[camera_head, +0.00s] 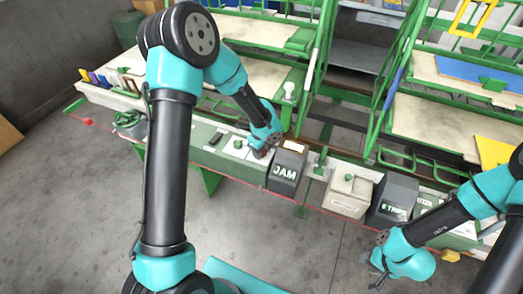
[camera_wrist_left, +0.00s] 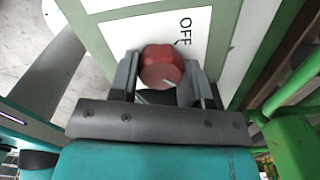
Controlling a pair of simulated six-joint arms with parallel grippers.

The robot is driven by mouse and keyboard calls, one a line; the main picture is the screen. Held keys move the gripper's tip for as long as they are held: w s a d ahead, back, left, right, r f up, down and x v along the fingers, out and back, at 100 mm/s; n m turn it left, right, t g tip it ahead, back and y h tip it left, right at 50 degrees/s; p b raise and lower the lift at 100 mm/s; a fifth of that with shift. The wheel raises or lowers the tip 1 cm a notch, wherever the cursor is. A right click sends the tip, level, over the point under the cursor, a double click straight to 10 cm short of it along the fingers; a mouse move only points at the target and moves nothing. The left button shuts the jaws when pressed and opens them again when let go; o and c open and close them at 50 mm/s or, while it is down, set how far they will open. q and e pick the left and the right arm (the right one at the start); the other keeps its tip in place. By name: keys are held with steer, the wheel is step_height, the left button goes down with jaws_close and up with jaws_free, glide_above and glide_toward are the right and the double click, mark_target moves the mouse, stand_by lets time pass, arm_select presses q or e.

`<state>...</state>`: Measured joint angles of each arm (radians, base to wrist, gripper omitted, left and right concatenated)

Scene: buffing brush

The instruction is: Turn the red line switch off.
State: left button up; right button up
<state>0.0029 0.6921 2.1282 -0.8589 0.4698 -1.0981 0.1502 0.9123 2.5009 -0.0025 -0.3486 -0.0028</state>
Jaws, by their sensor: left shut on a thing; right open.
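The red line switch (camera_wrist_left: 160,66) is a round knob on a white plate (camera_wrist_left: 190,30) lettered OFF, seen in the left wrist view. A pale mark shows on the knob's near lower face. My left gripper (camera_wrist_left: 163,82) has its two fingers around the knob, one on each side, shut on it. In the head view my left gripper (camera_head: 262,152) reaches down to the green panel beside the JAM box, and it mostly hides the knob. My right gripper (camera_head: 376,272) is open and empty at the lower right, over the floor, away from the panel.
The dark JAM box (camera_head: 287,170) stands just right of my left gripper. A green button (camera_head: 238,143) is on the panel to its left. A beige box (camera_head: 348,192) and a dark E-STOP box (camera_head: 393,198) stand further right. Green frame posts rise behind.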

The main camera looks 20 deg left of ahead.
arm_select(q)
steer(key=shift+n, duration=0.4)
steer(key=n, duration=0.4)
steer(key=shift+w, duration=0.1)
steer(key=n, duration=0.4)
steer(key=shift+n, duration=0.3)
steer(key=n, duration=0.4)
steer(key=shift+w+n, duration=0.1)
steer(key=shift+n, duration=0.2)
steer(key=n, duration=0.4)
steer(key=o, duration=0.9)
steer(key=shift+r, duration=0.15)
